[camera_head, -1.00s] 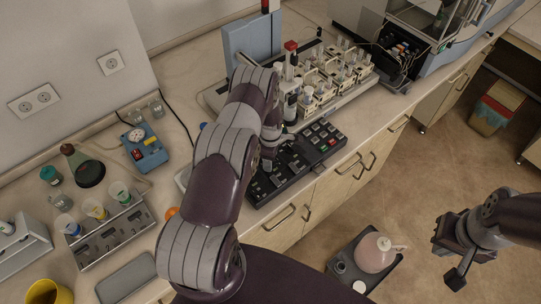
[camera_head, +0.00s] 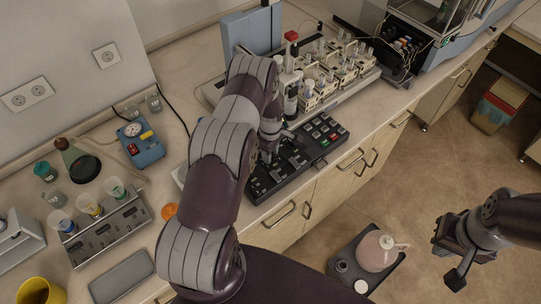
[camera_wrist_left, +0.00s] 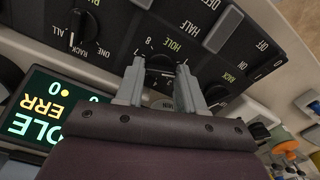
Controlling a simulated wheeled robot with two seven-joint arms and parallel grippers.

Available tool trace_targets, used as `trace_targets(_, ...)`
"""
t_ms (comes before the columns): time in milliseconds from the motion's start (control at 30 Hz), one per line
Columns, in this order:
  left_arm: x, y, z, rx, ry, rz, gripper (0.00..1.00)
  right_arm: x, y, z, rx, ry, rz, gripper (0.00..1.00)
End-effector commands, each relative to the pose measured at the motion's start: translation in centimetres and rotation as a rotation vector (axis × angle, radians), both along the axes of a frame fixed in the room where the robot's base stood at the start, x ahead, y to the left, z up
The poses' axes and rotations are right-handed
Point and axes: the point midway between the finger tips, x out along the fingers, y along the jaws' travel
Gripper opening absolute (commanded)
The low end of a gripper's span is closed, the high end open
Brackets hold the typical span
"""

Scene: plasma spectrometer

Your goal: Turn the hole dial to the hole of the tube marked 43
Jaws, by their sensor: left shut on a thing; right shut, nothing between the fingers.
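The hole dial (camera_wrist_left: 160,62), a dark round knob under the yellow-green word HOLE, is on the black control panel (camera_head: 318,146). My left gripper (camera_wrist_left: 160,82) is shut on this dial, with a grey finger on each side of it. In the head view the left gripper (camera_head: 270,146) is over the panel, and my arm hides part of the panel. Tubes stand in racks (camera_head: 340,66) behind the panel; their numbers are too small to read. My right gripper (camera_head: 456,258) is shut and empty, above the floor at the right.
A lit display (camera_wrist_left: 45,110) shows part of HOLE and ERR with zeros. A rack dial (camera_wrist_left: 82,30) and a grey rocker by HALF (camera_wrist_left: 222,28) flank the hole dial. A blue device (camera_head: 140,144) and a cup rack (camera_head: 110,232) stand left on the counter.

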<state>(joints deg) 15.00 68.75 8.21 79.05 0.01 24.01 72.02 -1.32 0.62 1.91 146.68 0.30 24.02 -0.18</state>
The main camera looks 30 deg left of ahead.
Motion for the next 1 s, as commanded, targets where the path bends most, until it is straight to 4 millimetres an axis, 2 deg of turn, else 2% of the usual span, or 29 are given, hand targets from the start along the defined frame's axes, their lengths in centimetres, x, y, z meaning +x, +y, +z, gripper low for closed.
trace_targets(33,0.1,0.0,-0.5,0.001,-0.003,-0.039,0.08,0.0,0.0,-1.2,0.0,0.0,0.0,0.0)
trace_targets(300,0.1,0.0,-0.4,0.002,-0.003,-0.298,0.08,0.0,0.0,-3.8,0.0,0.0,0.0,0.0)
trace_targets(1000,0.1,0.1,-0.2,0.002,-0.003,-0.962,0.08,0.0,0.0,-8.9,0.0,0.0,0.0,0.0)
